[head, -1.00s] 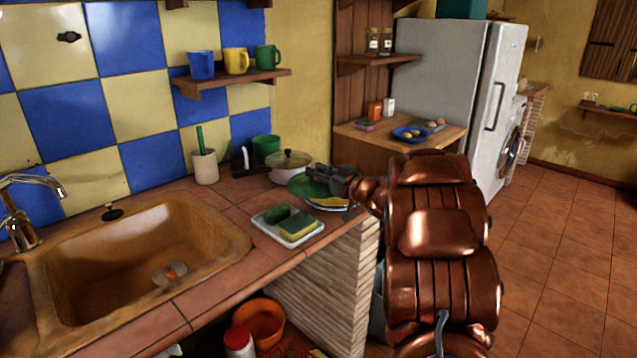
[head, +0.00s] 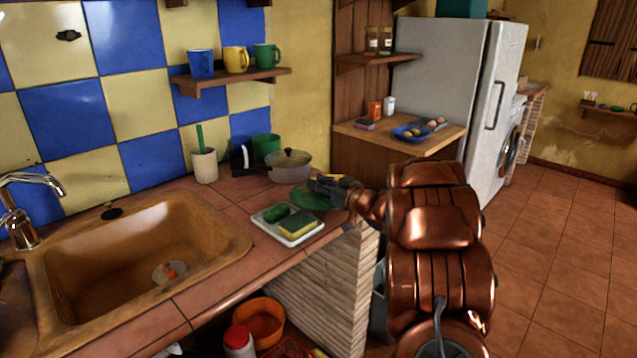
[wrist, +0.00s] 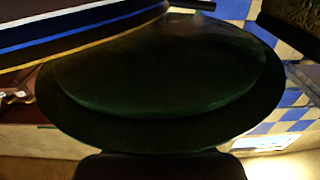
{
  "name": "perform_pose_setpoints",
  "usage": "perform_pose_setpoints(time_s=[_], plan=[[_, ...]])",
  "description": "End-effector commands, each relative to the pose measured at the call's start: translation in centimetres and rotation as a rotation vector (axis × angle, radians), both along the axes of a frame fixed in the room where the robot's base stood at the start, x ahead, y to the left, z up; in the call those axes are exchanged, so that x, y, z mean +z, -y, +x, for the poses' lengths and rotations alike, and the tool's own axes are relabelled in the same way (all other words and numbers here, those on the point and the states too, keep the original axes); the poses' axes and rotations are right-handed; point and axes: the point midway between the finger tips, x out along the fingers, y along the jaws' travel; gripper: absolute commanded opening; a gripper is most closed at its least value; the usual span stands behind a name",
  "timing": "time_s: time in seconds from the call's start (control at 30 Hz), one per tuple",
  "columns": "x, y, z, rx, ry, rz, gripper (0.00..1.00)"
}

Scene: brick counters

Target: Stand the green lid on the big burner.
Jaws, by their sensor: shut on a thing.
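My gripper (head: 322,187) is shut on the green lid (head: 308,200), a round disc held over the right end of the tiled counter. In the head view the lid is beside the sponge tray and in front of the pot; I cannot tell its exact height. In the wrist view the lid (wrist: 160,75) is a dark green disc filling most of the picture. My gripper hides part of the lid in the head view. I see no big burner in either view.
A white tray (head: 300,238) with sponges is close by the lid. A lidded pot (head: 290,172) stands behind. Stacked plates (wrist: 75,40) with coloured rims show close to the lid in the wrist view. The sink (head: 120,270) is at left.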

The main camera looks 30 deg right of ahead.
Motion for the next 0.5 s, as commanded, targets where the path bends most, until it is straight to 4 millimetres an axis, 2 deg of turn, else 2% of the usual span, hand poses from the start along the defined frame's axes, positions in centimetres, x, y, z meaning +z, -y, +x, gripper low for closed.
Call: perform_pose_setpoints(time_s=[0.37,0.4,0.5], plan=[[-0.64,0.03,0.00,-0.001,0.001,0.000,0.00],[-0.65,0.02,0.00,-0.001,0.000,0.000,0.32],[-0.66,0.01,-0.01,-0.001,0.000,0.000,0.42]])
